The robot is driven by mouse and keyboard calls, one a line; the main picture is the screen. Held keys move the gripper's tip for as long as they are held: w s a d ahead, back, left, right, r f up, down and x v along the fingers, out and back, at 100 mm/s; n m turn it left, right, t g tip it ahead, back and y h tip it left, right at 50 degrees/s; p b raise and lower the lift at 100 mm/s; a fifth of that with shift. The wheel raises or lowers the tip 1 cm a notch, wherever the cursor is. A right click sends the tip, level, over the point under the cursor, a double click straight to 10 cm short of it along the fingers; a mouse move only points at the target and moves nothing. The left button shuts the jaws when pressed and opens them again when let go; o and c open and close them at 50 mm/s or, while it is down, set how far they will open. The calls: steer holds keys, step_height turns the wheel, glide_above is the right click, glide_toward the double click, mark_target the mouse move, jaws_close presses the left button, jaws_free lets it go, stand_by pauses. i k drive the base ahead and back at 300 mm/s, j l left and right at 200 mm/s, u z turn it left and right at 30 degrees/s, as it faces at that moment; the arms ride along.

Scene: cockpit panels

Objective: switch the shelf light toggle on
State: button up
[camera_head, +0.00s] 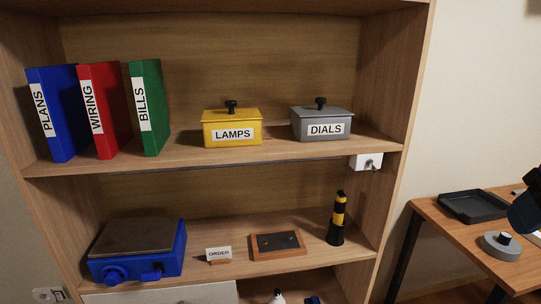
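A small white switch box (366,162) is fixed at the right end of the upper shelf's front edge, just below the board. It has a small dark toggle lever (371,165) on its front. The lever is too small to tell which way it is set. A thin dark strip (200,165) runs along the underside of the same shelf edge. A dark rounded part, probably of my arm, shows at the right edge of the picture, well right of the switch box. My gripper's fingers are not in view.
The upper shelf holds blue, red and green binders (100,110), a yellow LAMPS box (232,127) and a grey DIALS box (321,123). Below stand a blue scale (138,250) and a black-yellow torch-like cylinder (337,218). A wooden table (450,235) with a black tray (472,206) stands at right.

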mark_target(373, 168)
steer(key=j, duration=0.8)
steer(key=k+j+z, duration=0.1)
steer(key=j, duration=0.7)
steer(key=j+z, duration=0.4)
steer(key=j, duration=0.5)
steer(key=i+l+z, duration=0.25)
steer(key=z, duration=0.25)
steer(key=i+j, duration=0.05)
